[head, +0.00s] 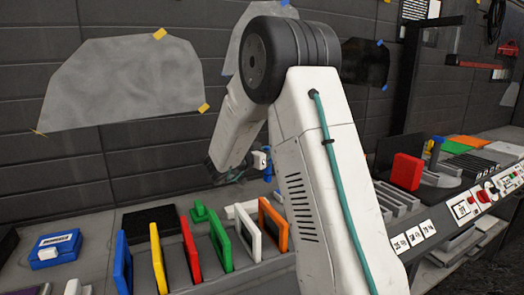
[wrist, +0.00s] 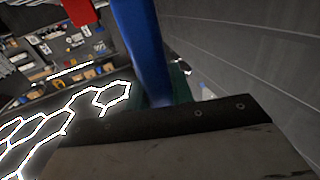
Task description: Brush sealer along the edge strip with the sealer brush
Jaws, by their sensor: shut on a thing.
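My gripper (head: 230,174) is small and dark in the head view, beyond my white arm and close to the back wall. A blue handle (wrist: 143,45) runs down the upper middle of the wrist view; I take it as the sealer brush in my jaws. A small blue and white piece beside the gripper in the head view may be part of it. The fingertips and bristles are not clear. A dark riveted band (wrist: 190,120) above a grey panel fills the bottom of the wrist view; I cannot tell what it belongs to. I cannot make out the edge strip.
Coloured upright frames stand in a row on the bench, among them a yellow one (head: 157,257) and a red one (head: 190,250). A blue box (head: 55,249) is at left. A red block (head: 406,171) is at right. Film sheets (head: 120,84) hang on the wall.

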